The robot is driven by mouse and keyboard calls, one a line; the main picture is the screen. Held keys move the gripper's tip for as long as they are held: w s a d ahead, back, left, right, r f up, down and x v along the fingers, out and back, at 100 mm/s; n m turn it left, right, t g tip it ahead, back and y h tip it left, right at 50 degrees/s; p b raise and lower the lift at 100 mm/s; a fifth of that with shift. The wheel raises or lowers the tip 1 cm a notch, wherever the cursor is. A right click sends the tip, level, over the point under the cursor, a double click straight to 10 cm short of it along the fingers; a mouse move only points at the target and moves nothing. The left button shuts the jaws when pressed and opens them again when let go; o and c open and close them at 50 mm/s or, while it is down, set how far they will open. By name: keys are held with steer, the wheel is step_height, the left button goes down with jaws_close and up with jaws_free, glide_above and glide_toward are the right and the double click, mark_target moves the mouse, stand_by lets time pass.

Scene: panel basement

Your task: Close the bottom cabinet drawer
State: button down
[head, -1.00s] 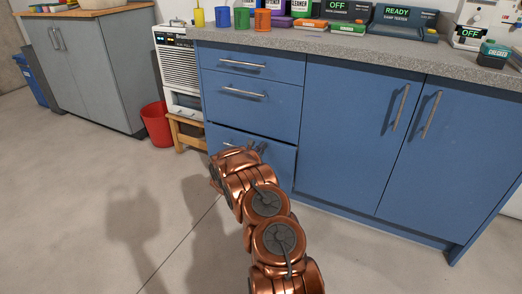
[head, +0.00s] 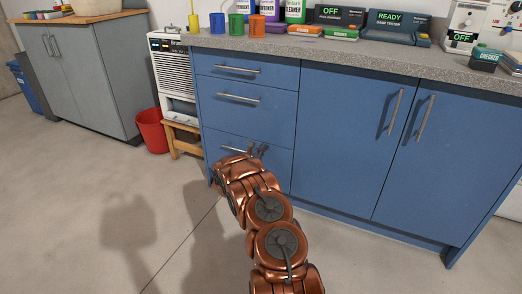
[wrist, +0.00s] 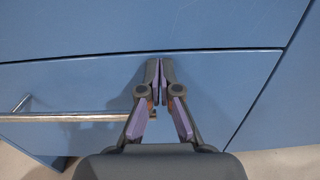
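The bottom drawer (head: 281,168) is the lowest of the blue drawers at the left end of the cabinet. It looks almost flush with the front, with a thin dark line along its top edge. Its bar handle (wrist: 55,117) shows at the left in the wrist view. My gripper (wrist: 161,64) has its fingertips together at the drawer's upper front, right of the handle, and holds nothing. Whether the fingertips touch the drawer I cannot tell.
The two upper drawers (head: 245,90) look shut, as do the blue cabinet doors (head: 340,145) to the right. A wooden stool (head: 183,140) and a red bin (head: 152,131) stand left of the drawers. The floor (head: 80,210) at the left is clear.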

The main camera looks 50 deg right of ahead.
steer(key=p+v, duration=0.3)
steer(key=v, duration=1)
steer(key=shift+w+a, duration=0.25)
steer(key=shift+a, duration=0.25)
steer(key=shift+f, duration=0.1)
